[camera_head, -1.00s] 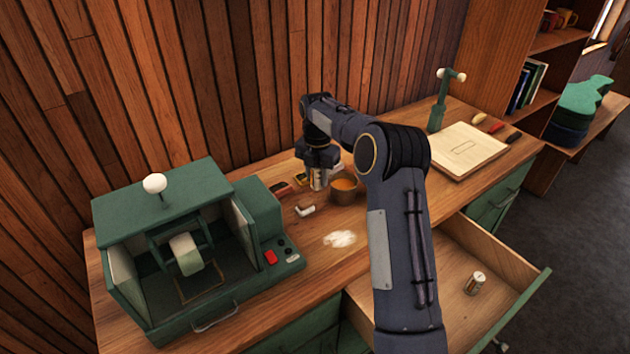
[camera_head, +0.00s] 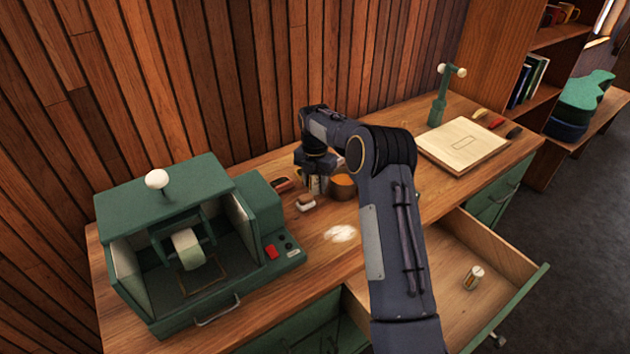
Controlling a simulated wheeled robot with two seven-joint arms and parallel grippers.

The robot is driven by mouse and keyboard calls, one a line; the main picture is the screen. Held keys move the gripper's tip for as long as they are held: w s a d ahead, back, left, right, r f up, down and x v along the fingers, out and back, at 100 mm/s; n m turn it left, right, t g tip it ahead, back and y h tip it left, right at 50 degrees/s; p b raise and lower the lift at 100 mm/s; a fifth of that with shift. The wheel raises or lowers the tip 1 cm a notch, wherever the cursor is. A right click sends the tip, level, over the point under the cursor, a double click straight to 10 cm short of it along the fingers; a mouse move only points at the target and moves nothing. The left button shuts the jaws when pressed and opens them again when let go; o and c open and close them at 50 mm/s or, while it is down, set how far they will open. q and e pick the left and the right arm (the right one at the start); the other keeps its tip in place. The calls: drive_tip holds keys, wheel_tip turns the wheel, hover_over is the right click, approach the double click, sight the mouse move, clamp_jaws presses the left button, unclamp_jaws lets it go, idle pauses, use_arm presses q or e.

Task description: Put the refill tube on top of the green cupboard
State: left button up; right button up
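A small cylinder with a pale cap (camera_head: 473,277) stands in the open drawer at the lower right; it may be the refill tube, but it is too small to be sure. The green box-shaped unit with an open front (camera_head: 160,190) stands on the left of the wooden bench; I cannot tell whether it is the green cupboard. My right gripper (camera_head: 315,184) is low over the back of the bench, just left of a bowl with orange contents (camera_head: 342,186). Its fingers are mostly hidden by the wrist, so its opening and any hold are unclear. My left gripper is out of view.
A small brown-and-white item (camera_head: 306,202) lies just in front of the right gripper, near a white powder patch (camera_head: 341,233). A pale board (camera_head: 463,145) and a green stand (camera_head: 438,108) occupy the right of the bench. The open drawer (camera_head: 500,250) juts forward.

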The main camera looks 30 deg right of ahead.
wheel_tip(320, 180, up, 11)
drive_tip(key=shift+r, duration=0.7)
drive_tip(key=shift+s+r, duration=0.1)
drive_tip(key=shift+r, duration=0.2)
drive_tip(key=s+a+r+m+t+y, duration=0.1)
drive_tip(key=s+a+r+m, duration=0.15)
drive_tip(key=s+m, duration=0.35)
drive_tip(key=s+a+r+m+t, duration=0.1)
drive_tip(key=s+a+r+m, duration=0.2)
drive_tip(key=s, duration=0.4)
drive_tip(key=s+a+r+m+t+y, duration=0.1)
drive_tip(key=s+r+m, duration=0.35)
drive_tip(key=s, duration=0.25)
drive_tip(key=s+a+f+m+t+y, duration=0.1)
drive_tip(key=s+a+f+m, duration=0.3)
drive_tip(key=s, duration=0.5)
drive_tip(key=s+a+f+m+t, duration=0.1)
drive_tip(key=s+a+f+m, duration=0.4)
drive_tip(key=s+m, duration=0.3)
drive_tip(key=shift+s+a+m+t+y, duration=0.15)
drive_tip(key=shift+s+m+t+y, duration=0.2)
drive_tip(key=shift+s, duration=0.25)
